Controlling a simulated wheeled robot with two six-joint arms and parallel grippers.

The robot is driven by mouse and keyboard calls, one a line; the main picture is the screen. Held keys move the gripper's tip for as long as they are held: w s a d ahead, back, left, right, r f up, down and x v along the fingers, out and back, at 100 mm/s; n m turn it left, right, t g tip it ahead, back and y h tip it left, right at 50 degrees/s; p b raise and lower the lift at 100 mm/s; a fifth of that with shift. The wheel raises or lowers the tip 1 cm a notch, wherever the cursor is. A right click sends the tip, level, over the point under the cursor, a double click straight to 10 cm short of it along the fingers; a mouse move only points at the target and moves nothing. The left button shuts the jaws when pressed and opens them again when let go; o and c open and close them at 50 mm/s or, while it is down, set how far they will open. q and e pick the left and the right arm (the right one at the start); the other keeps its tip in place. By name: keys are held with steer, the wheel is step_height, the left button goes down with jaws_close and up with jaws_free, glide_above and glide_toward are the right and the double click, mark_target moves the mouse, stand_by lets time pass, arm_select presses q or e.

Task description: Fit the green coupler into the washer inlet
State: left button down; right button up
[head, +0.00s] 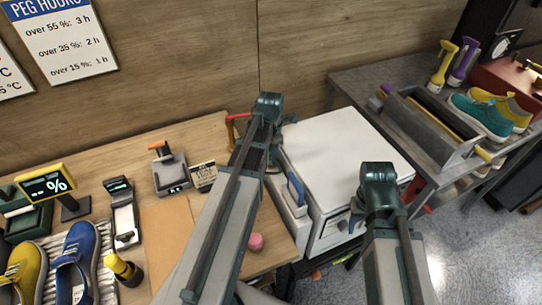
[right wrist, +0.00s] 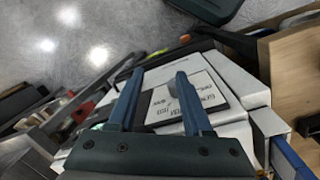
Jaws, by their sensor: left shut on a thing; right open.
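The white washer (head: 345,150) stands right of the wooden bench, with a blue handle (head: 296,190) on its near left side. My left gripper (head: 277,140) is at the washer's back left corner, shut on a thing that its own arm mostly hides. I cannot make out the green coupler or the inlet. My right gripper (head: 357,216) is at the washer's front right side. In the right wrist view its fingers (right wrist: 160,75) are apart and empty, over the washer's printed front panel (right wrist: 190,98).
A wooden bench at left holds shoes (head: 78,258), a yellow-framed percent display (head: 45,184), a grey orange-topped device (head: 168,170) and a pink puck (head: 256,242). A grey side table (head: 365,82) at right holds a long tray and teal sneaker (head: 482,116). Open floor lies front right.

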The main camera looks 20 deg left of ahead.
arm_select(q)
steer(key=shift+f+b, duration=0.3)
steer(key=shift+f, duration=0.05)
steer(key=c, duration=0.5)
jaws_free()
steer(key=shift+r, duration=0.15)
step_height(320, 180, up, 14)
steer(key=p, duration=1.4)
steer(key=shift+f, duration=0.2)
